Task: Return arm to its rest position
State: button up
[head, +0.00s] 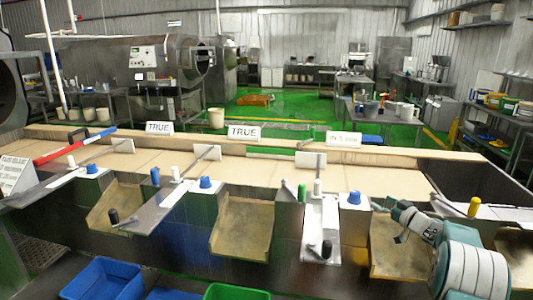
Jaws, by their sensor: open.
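My arm shows at the lower right in the head view as teal and white links. My gripper (393,222) is at the arm's left end, with its jaws open. It is small in the picture, and I see nothing held in it. It hangs in front of the long workbench, over a tan chute (399,250) and to the right of a blue knob (354,197). The arm's lower links run off the bottom right.
The bench carries blue knobs (206,182), levers and signs (244,132). A yellow-handled lever (474,206) stands close behind my arm. Blue (103,279) and green (237,292) bins sit below. A steel drum machine (130,60) stands behind; the green floor (285,108) beyond is partly open.

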jog(key=s+a+r+m+h, duration=0.1)
jog(key=a+r+m+h, duration=0.2)
jog(key=r, duration=0.4)
jog(key=s+a+r+m+h, duration=0.1)
jog(key=s+a+r+h, duration=0.2)
jog(key=r, duration=0.4)
jog(key=s+a+r+m+g+h, duration=0.2)
jog(key=s+a+r+h, duration=0.1)
jog(key=s+a+h, duration=0.4)
jog(key=s+a+f+g+y, duration=0.2)
jog(key=s+a+f+g, duration=0.1)
jog(key=s, duration=0.8)
jog(key=s+a+f+g+y, duration=0.1)
jog(key=s+a+f+g, duration=0.2)
jog(key=s, duration=0.9)
jog(key=s+a+f+g+y, duration=0.2)
jog(key=s+a+f, duration=0.4)
jog(key=s+a, duration=0.3)
jog(key=s, duration=0.3)
jog(key=shift+s+a+f+n+g+y, duration=0.2)
jog(key=shift+s+a+n+g+y, duration=0.1)
jog(key=shift+n+g, duration=0.1)
jog(key=shift+w, duration=0.1)
